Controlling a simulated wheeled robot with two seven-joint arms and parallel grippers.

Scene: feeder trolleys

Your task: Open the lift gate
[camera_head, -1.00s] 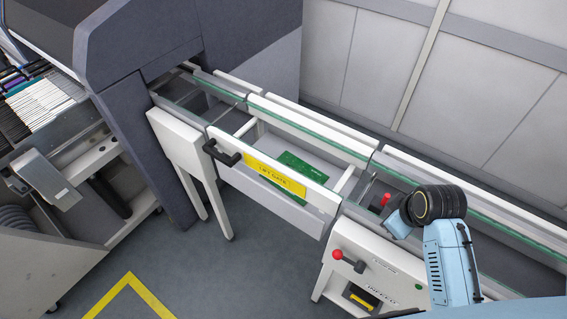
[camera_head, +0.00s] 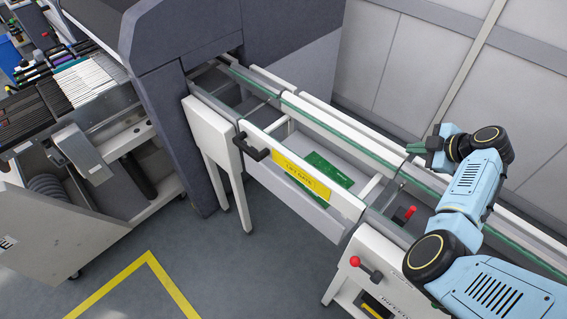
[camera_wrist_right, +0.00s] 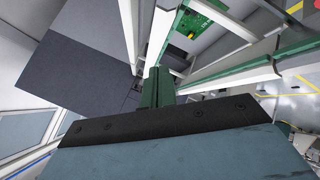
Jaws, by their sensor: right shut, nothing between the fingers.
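The lift gate (camera_head: 300,174) is a white conveyor section with a yellow label, closed in line with the rails on both sides. Its black handle (camera_head: 250,147) sticks out at its left end. My right gripper (camera_head: 427,150) is above the far rail, to the right of the gate and well apart from the handle. Its green fingers (camera_wrist_right: 157,88) are together and empty in the right wrist view. My left gripper is not in view.
A red knob (camera_head: 409,212) stands between the rails. Floor before the gate is clear.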

